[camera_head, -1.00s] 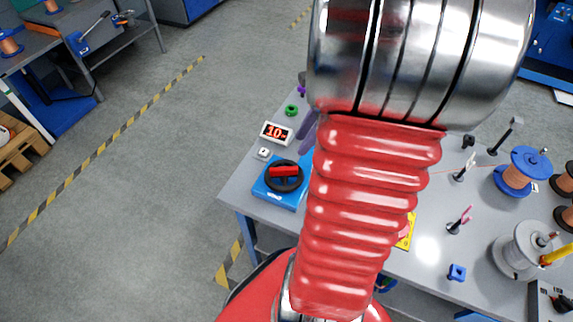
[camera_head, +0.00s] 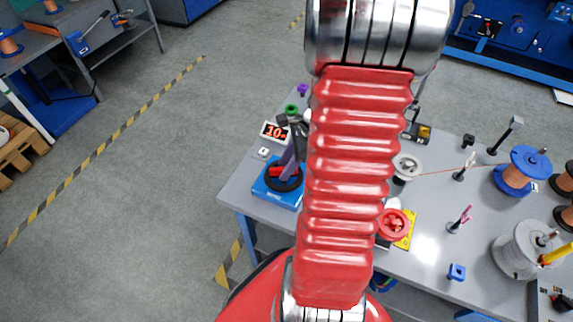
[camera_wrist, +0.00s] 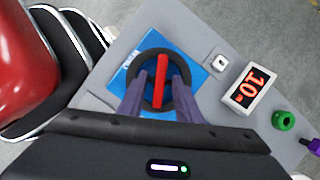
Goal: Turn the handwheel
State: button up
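The handwheel, a black ring with a red crossbar (camera_head: 279,172), sits on a blue base (camera_head: 272,197) near the left corner of the grey table. In the wrist view the black ring and red bar (camera_wrist: 161,82) show from above. My gripper (camera_wrist: 160,80) has two purple fingers apart, one on each side of the red bar and overlapping the ring in the picture. I cannot tell whether they touch it. In the head view one purple finger (camera_head: 288,160) hangs over the wheel; the rest is partly hidden by my arm.
A display reading 10 (camera_head: 273,132), a small white button box (camera_head: 263,153) and a green ring (camera_head: 291,109) stand beside the wheel. A red wheel-shaped part (camera_head: 395,223), spools and posts fill the right side. Floor is open at left.

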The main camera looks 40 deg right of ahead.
jog(key=shift+c, duration=0.3)
grip_shut()
jog(key=shift+m+t, duration=0.3)
jog(key=shift+m, duration=0.6)
jog(key=shift+h, duration=0.3)
jog(key=shift+o, duration=0.3)
grip_release()
